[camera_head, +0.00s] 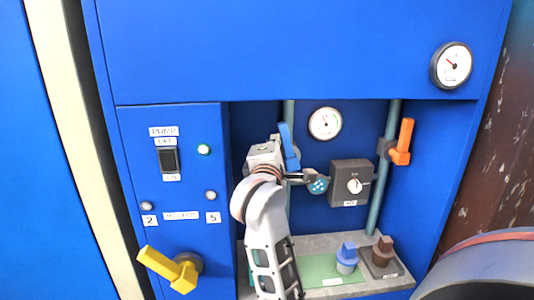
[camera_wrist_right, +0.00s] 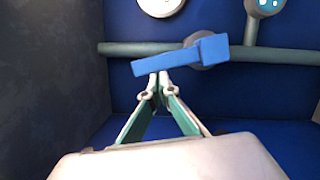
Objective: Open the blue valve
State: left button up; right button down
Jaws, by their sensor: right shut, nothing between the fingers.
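The blue valve has a blue lever handle (camera_head: 289,147) on the left vertical pipe (camera_head: 289,112) inside the cabinet recess. In the right wrist view the handle (camera_wrist_right: 180,56) lies roughly along the pipe (camera_wrist_right: 270,56), slightly tilted to it. My right gripper (camera_wrist_right: 158,80) is shut and empty, with its fingertips at the handle's lower edge, near the middle of its length. I cannot tell whether they touch it. In the head view my right wrist covers part of the valve, and the fingertips are hidden. My left gripper is not in view.
An orange lever (camera_head: 403,142) sits on the right pipe (camera_head: 385,185). A yellow lever (camera_head: 168,268) and a pump switch (camera_head: 168,160) are on the left panel. Blue (camera_head: 347,257) and brown (camera_head: 383,250) items stand on the recess floor.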

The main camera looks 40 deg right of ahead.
jog(key=shift+s+d+r+b, duration=0.2)
jog(key=shift+s+d+r, duration=0.05)
jog(key=shift+d, duration=0.2)
jog(key=shift+s+d+r+b, duration=0.15)
jog(key=shift+s+d+r, duration=0.1)
jog(key=shift+d, duration=0.15)
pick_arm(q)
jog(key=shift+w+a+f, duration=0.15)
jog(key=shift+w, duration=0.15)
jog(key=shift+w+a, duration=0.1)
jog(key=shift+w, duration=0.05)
pick_arm(e)
jog(key=shift+s+d+r, duration=0.1)
jog(key=shift+d+r, duration=0.05)
jog(key=v, duration=0.7)
jog(key=shift+a, duration=0.35)
jog(key=shift+s, duration=0.1)
